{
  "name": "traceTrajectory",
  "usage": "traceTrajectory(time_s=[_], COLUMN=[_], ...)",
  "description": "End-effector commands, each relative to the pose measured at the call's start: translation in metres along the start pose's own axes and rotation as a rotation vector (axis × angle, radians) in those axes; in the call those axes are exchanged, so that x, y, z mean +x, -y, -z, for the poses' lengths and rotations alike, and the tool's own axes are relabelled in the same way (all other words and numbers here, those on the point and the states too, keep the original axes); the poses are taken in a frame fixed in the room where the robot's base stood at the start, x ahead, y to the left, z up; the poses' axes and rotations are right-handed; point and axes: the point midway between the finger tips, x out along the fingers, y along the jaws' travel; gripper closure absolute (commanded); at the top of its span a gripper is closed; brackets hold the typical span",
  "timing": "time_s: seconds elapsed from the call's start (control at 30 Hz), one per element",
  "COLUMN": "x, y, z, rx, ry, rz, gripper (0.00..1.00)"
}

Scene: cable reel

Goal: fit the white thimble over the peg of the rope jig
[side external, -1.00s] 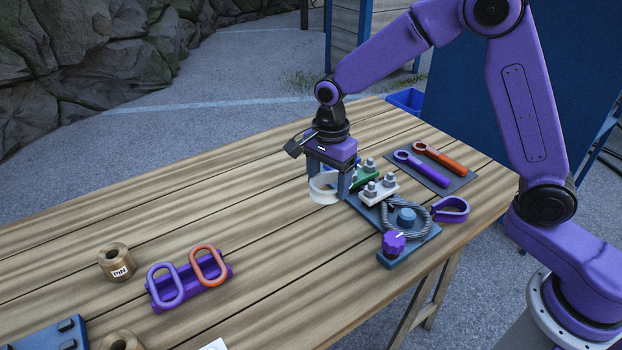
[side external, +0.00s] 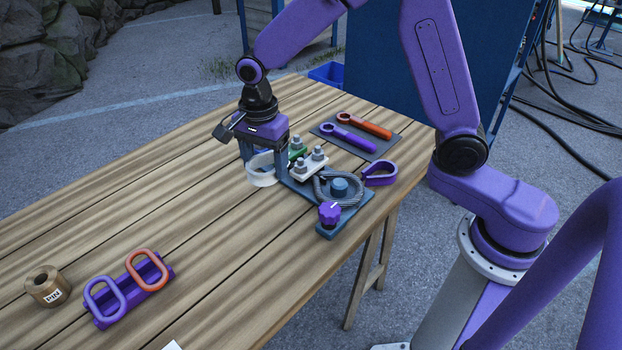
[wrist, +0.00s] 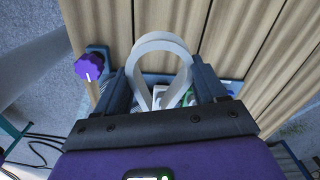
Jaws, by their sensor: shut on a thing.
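My gripper (side external: 262,162) is shut on the white thimble (side external: 264,177) and holds it at the left end of the rope jig. In the wrist view the thimble (wrist: 161,44) is a white teardrop loop between my fingers (wrist: 162,88), its round end pointing away from my wrist. The rope jig (side external: 329,232) is a blue base with a coiled grey rope (side external: 325,199), a round blue peg (side external: 340,187) inside the coil, and a purple knob (side external: 329,213). The thimble is apart from this peg. Any gap beneath the thimble is unclear.
White (side external: 309,168) and green clamps with grey nuts stand close beside my gripper. A purple loop (side external: 380,173) lies right of the jig. Two wrenches (side external: 350,140) lie on a dark mat behind. A purple rack (side external: 132,292) with two links stands front left. The table's middle is clear.

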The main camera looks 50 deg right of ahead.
Motion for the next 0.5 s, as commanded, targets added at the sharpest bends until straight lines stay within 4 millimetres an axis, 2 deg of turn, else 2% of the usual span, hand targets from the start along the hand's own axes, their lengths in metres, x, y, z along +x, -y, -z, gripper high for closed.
traceTrajectory(time_s=[0.3, 0.5], x=[0.001, 0.008], y=[-0.001, -0.01], z=[0.002, 0.019], rx=[-0.018, -0.185], ry=[0.0, 0.0], rz=[0.0, -0.001], gripper=[0.67, 0.67])
